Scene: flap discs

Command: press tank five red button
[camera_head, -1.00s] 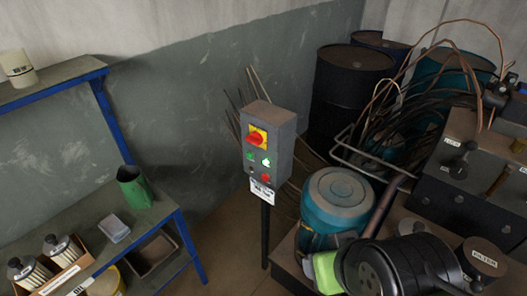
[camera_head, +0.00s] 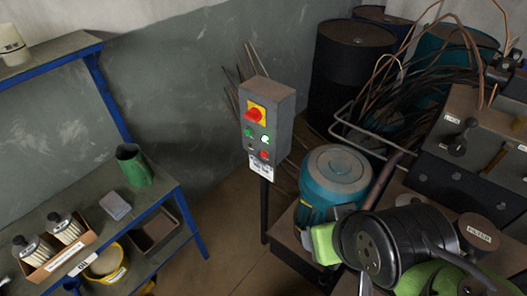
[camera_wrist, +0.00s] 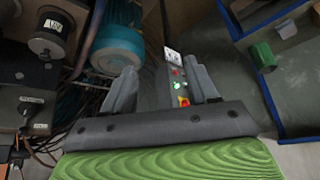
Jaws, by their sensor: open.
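A grey control box (camera_head: 268,120) stands on a thin dark post. Its face has a red knob on a yellow plate (camera_head: 255,114), a green button (camera_head: 248,133), a lit green-white button (camera_head: 265,140) and, low down, a red button (camera_head: 264,155). A white label (camera_head: 261,168) hangs below; its text is too small to read. My gripper (camera_wrist: 163,80) is open and empty. In the wrist view the box shows upside down between its fingers, some way beyond them. In the head view my arm is at the lower right, apart from the box; the fingertips are not clear.
A teal tank with a grey lid (camera_head: 335,180) stands right of the post, close to my arm. A blue-framed shelf (camera_head: 150,205) with a green jug (camera_head: 134,166) is at the left. Dark drums (camera_head: 349,75) and cables are behind. The floor left of the post is clear.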

